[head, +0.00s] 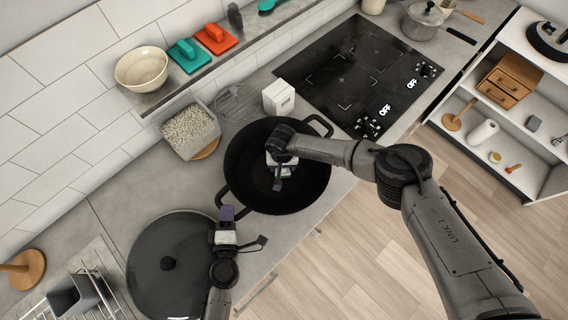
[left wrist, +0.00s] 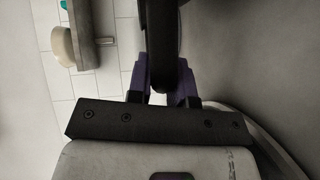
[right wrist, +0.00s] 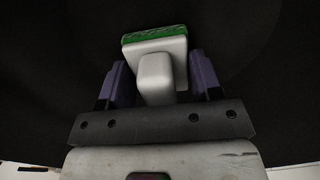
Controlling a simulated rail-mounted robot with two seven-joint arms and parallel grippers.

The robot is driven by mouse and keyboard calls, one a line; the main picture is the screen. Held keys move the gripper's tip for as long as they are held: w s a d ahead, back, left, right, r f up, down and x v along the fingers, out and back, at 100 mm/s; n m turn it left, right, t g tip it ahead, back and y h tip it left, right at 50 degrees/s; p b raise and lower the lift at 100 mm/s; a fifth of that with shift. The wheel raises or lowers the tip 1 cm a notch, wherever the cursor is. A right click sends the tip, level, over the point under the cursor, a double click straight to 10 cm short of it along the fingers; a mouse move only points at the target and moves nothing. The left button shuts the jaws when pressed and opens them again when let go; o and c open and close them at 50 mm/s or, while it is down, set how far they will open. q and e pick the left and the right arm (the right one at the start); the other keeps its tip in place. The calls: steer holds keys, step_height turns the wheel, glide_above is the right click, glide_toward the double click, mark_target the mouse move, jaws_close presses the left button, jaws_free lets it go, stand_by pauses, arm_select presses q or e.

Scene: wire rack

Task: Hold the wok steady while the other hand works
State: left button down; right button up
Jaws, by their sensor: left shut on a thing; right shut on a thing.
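The black wok (head: 248,160) stands on the grey counter, with one loop handle (head: 221,196) at its lower left and another at its upper right. My left gripper (head: 230,212) is shut on the lower-left handle; in the left wrist view the dark handle (left wrist: 162,50) lies between its purple fingers (left wrist: 168,88). My right gripper (head: 279,172) is down inside the wok, shut on a white scrubber with a green pad. The scrubber (right wrist: 155,75) shows clearly in the right wrist view, its grip between the fingers. In the head view the gripper hides most of it.
A large dark lid (head: 168,263) lies left of the wok. A bin of pale pebble-like pieces (head: 190,130), a white box (head: 279,97) and a wire strainer (head: 238,103) stand behind it. The black cooktop (head: 350,70) is at the upper right. The counter's front edge is close.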

steer(key=shift+w+a, duration=0.1)
steer(key=shift+a, duration=1.05)
steer(key=shift+w+a, duration=0.1)
steer(key=shift+a, duration=0.45)
steer(key=shift+d, duration=1.55)
steer(key=shift+s+d, duration=0.25)
steer(key=shift+d, duration=0.3)
steer(key=shift+a, duration=0.1)
steer(key=shift+w+a+r, duration=0.1)
steer(key=shift+w+a, duration=0.1)
steer(key=shift+a, duration=1.25)
